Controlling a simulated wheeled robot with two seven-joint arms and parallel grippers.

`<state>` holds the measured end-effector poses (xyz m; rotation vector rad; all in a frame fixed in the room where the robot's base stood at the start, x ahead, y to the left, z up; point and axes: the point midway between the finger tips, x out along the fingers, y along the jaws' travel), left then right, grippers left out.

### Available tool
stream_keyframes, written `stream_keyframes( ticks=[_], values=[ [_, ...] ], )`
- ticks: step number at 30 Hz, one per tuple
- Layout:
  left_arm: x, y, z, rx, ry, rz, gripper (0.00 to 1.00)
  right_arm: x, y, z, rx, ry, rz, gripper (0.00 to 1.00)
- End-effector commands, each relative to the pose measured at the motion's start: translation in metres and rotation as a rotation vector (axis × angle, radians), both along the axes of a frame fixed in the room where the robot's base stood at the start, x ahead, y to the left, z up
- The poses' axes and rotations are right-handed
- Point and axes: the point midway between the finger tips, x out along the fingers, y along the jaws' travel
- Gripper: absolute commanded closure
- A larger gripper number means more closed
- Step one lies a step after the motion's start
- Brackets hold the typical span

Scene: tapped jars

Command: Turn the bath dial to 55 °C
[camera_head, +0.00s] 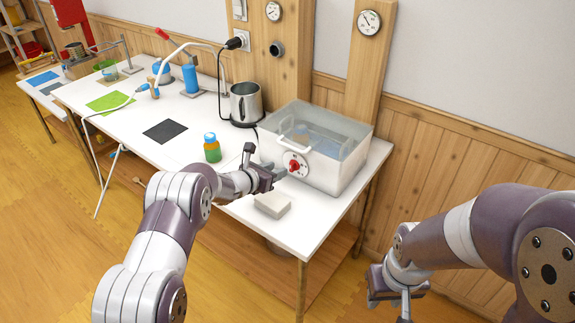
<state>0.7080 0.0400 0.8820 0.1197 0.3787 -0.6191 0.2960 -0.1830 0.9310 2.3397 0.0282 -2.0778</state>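The bath (345,161) is a white, clear-walled tank at the right end of the white table. Its dial (294,165) is on the front face, with a red knob on a white round scale. The scale marks are too small to read. My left gripper (267,163) is just left of the dial, with its fingers spread apart. A fingertip is close to the red knob, and I cannot tell whether it touches. My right gripper (405,303) hangs low at the right, off the table, and its fingers are partly cut off by the frame edge.
A grey block (272,205) lies at the table's front edge below the dial. A jar with a blue lid (212,149) stands left of my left gripper. A metal kettle (246,104) stands behind. A dark mat (165,132) and a green mat (110,101) lie further left.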

Motion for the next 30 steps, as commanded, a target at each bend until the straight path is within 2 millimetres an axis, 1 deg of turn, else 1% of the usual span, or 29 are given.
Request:
stream_keyframes(
  ticks=[3,6,9,15,23,27,30],
  values=[
    [0.023,-0.018,-0.012,0.002,-0.001,-0.003,0.62,0.0,0.0,0.005,0.0,0.0,0.0,0.62],
    [0.037,-0.028,-0.02,0.003,-0.001,-0.001,0.62,0.0,0.0,0.006,0.0,0.0,0.0,0.62],
    [0.047,-0.035,-0.025,0.003,-0.001,-0.003,0.62,0.0,0.0,0.005,0.0,0.0,0.0,0.62],
    [0.055,-0.04,-0.029,0.003,-0.001,-0.002,0.62,0.0,0.0,0.004,0.0,0.0,0.0,0.62],
    [0.056,-0.041,-0.029,0.003,0.0,-0.001,0.62,0.0,0.0,0.004,0.0,0.0,0.0,0.62],
    [0.056,-0.041,-0.029,0.004,-0.001,-0.002,1.0,0.0,0.0,0.004,0.0,0.0,0.0,0.62],
    [0.056,-0.041,-0.029,0.004,-0.001,-0.002,1.0,0.0,0.0,0.004,0.0,0.0,0.0,0.62]
  ],
)
